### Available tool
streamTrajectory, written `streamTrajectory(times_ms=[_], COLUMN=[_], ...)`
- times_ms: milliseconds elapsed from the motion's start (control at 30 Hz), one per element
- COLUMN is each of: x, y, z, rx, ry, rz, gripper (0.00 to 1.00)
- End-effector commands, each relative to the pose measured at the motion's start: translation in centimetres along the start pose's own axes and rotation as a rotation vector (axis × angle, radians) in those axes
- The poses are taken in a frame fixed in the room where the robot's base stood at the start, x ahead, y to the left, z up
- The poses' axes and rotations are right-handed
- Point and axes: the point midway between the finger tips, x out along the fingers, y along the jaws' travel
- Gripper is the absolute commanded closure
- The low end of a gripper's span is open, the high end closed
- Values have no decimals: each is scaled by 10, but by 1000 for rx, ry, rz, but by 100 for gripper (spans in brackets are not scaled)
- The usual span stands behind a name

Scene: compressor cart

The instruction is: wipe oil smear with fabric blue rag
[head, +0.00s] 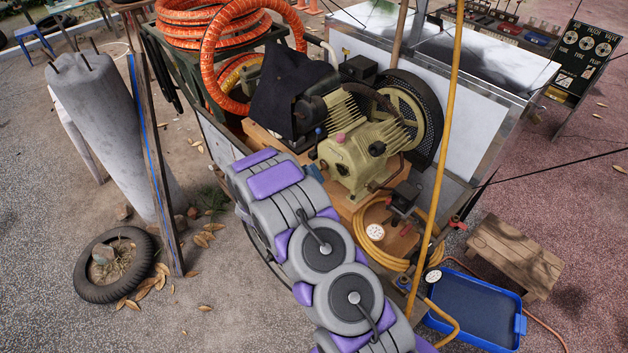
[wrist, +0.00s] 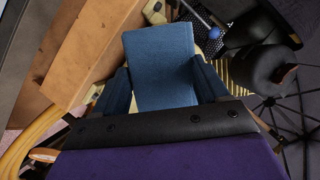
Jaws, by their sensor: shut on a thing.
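The blue fabric rag (wrist: 160,62) fills the middle of the wrist view as a folded, flat-looking pad, with darker blue parts hanging at both sides. My gripper (wrist: 162,86) is shut on it; the rag hides most of the fingertips. I cannot make out the oil smear in either view. I cannot tell whether the rag touches a surface.
The compressor's belt guard (head: 425,115) and a black cloth-like sheet (head: 285,92) stand close by. Coiled orange hose (head: 215,30) lies at the cart's back left. A yellow hose (head: 362,235), a blue tray (head: 475,312) and a wooden stool (head: 515,250) are at right.

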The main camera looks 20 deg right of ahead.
Motion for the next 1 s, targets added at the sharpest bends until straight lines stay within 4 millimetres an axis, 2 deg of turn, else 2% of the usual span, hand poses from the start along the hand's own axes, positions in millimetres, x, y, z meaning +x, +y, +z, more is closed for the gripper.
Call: streamTrajectory(times_ms=[100, 233, 500, 700, 1000], x=[-3, 0, 25, 40, 49], y=[5, 8, 11, 11, 9], z=[-18, -27, -42, -49, -53], rx=[6, 9, 16, 14, 9], ry=[71, 96, 94, 95, 95], rz=[16, 23, 27, 25, 22], gripper=[51, 51, 51, 51, 51])
